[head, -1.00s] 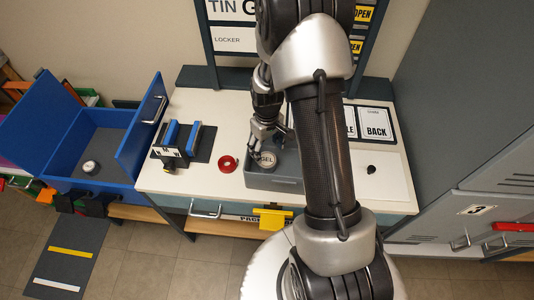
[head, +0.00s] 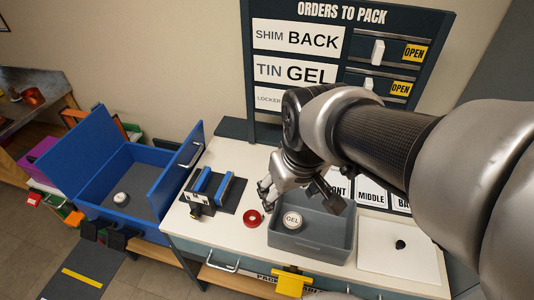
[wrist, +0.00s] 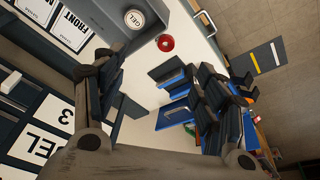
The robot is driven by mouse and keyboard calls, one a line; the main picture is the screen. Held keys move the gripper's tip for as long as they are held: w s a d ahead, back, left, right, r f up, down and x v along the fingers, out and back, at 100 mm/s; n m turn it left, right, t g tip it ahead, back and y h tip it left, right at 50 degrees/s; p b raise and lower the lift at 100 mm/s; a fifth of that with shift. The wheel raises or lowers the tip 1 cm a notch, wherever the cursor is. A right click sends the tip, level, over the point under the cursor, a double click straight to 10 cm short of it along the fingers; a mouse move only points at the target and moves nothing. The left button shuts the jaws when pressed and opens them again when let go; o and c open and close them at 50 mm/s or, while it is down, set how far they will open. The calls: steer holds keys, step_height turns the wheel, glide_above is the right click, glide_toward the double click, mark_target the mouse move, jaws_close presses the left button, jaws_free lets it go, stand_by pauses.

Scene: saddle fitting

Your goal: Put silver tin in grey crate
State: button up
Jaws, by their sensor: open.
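The silver tin (head: 292,220), round with a white lid marked GEL, sits inside the grey crate (head: 312,250), toward its left end. It lies lid up and shows whole in the head view. In the wrist view the tin (wrist: 135,19) shows at the top, inside the crate. My gripper (head: 265,197) is open and empty. It is above the table, behind and left of the tin, apart from it. Both fingers spread wide in the wrist view (wrist: 150,82).
A red ring (head: 252,217) lies left of the crate. A dark fixture with blue blocks (head: 212,190) stands further left. A blue bin (head: 150,170) beside the table holds another round tin (head: 121,198). A white panel with a black knob (head: 400,244) lies right of the crate.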

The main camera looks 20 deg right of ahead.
steer(key=s+a+r+t, duration=0.1)
steer(key=s+a+r, duration=0.1)
steer(key=s, duration=0.6)
steer(key=shift+s+a+r+m, duration=0.2)
steer(key=shift+s+r+m, duration=0.1)
steer(key=shift+s+r, duration=0.15)
steer(key=shift+w, duration=0.1)
steer(key=shift+f+b, duration=0.9)
steer(key=shift+b, duration=0.1)
